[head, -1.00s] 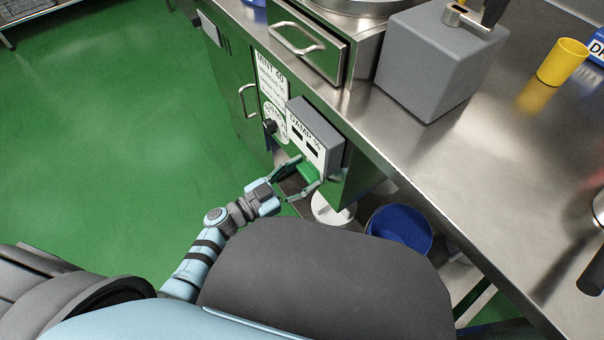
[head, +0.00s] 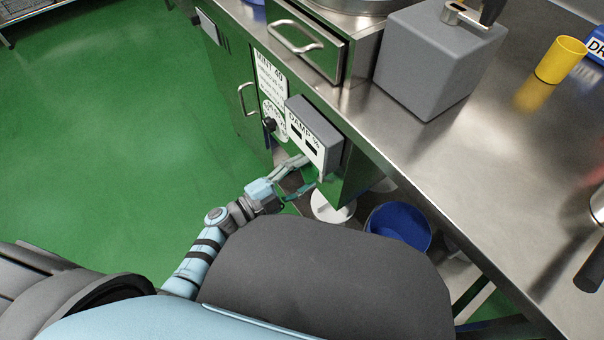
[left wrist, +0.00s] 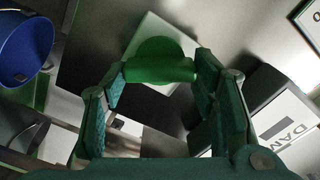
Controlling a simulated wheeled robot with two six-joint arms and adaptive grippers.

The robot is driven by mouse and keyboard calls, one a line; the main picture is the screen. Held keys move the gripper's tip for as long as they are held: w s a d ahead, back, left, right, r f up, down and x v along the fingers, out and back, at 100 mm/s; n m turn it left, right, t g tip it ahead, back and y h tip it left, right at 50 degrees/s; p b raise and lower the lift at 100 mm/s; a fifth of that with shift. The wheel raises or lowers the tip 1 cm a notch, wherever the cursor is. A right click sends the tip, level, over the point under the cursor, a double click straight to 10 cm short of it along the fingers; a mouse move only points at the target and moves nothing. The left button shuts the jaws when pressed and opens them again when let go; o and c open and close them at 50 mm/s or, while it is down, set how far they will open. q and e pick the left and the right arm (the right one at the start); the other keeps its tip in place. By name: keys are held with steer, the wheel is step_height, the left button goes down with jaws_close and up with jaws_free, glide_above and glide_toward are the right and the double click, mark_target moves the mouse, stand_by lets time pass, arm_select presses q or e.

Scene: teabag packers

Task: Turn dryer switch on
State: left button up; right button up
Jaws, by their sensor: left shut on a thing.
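The dryer's green switch (left wrist: 160,62) shows in the left wrist view as a rounded green piece on a pale square plate (left wrist: 180,32). My left gripper (left wrist: 160,74) has a finger on each side of it and is shut on it. In the head view my left gripper (head: 309,172) is below the grey "DAMP %" box (head: 314,132) on the front of the steel unit. There the fingers hide most of the switch. Whether the switch is on or off cannot be told. My right gripper is not in view.
A black dial knob (head: 269,125) and a "MINT 40" label (head: 270,75) are on the panel left of the box. A blue bin (head: 400,225) stands below the steel worktop (head: 480,170). Green floor (head: 130,130) is clear at left.

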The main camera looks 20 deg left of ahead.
arm_select(q)
steer(key=m, duration=0.2)
steer(key=shift+f+m, duration=0.15)
steer(key=shift+m, duration=0.25)
steer(key=shift+s+m+b, duration=0.1)
steer(key=shift+m+b, duration=0.6)
steer(key=shift+m, duration=1.1)
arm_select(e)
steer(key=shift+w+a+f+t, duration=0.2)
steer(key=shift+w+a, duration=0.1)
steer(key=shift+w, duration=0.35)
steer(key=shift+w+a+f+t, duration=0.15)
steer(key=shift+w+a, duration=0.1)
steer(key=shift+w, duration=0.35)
arm_select(q)
steer(key=o, duration=1.2)
steer(key=shift+c, duration=0.2)
steer(key=shift+s, duration=0.1)
steer(key=v, duration=1.2)
